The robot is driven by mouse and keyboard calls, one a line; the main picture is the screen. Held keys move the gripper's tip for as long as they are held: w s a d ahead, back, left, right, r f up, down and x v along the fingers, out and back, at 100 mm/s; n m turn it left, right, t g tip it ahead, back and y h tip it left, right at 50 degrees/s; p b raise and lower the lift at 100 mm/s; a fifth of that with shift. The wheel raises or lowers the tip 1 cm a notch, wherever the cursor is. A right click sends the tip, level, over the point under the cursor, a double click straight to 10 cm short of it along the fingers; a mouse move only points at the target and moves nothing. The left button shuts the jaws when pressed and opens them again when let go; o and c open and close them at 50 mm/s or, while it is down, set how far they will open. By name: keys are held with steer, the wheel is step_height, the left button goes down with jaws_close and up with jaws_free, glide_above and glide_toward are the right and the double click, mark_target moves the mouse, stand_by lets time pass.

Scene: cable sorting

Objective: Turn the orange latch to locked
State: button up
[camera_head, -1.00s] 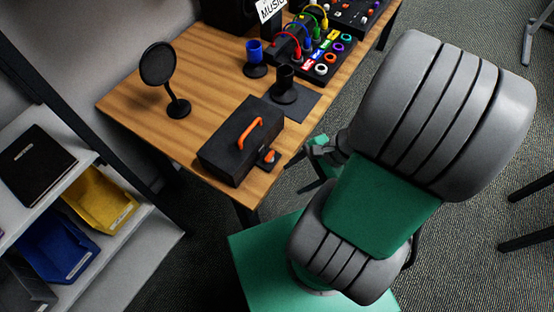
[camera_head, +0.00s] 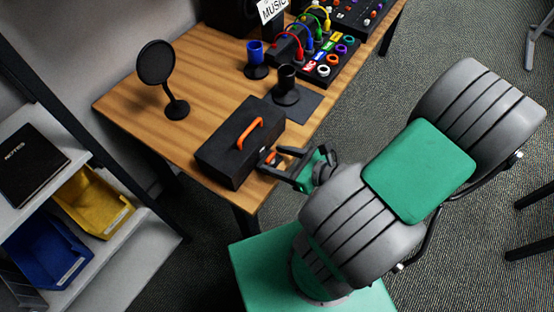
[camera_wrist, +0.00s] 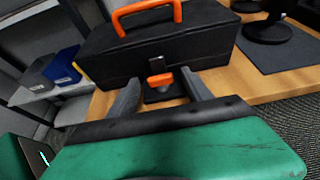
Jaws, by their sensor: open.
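A black case (camera_head: 226,157) with an orange handle (camera_head: 250,133) sits at the near corner of the wooden table. The orange latch (camera_wrist: 160,79) is a small lever on a black mount (camera_wrist: 163,95) at the front of the case. It also shows in the head view (camera_head: 272,158), partly hidden by my fingers. My gripper (camera_head: 276,164) is open at the latch, level with the table edge. In the wrist view my two fingers (camera_wrist: 158,88) stand left and right of the latch, with gaps visible between them and it.
The wooden table (camera_head: 150,120) holds a round black pop filter (camera_head: 156,62), a blue cup (camera_head: 256,54), a black cup (camera_head: 286,82) on a dark mat (camera_head: 305,103), and a cable board (camera_head: 330,55). Shelves with a yellow bin (camera_head: 98,205) and blue bin (camera_head: 48,248) stand left.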

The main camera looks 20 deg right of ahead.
steer(key=shift+w, duration=0.1)
steer(key=shift+c, duration=0.6)
steer(key=shift+a, duration=0.1)
jaws_close()
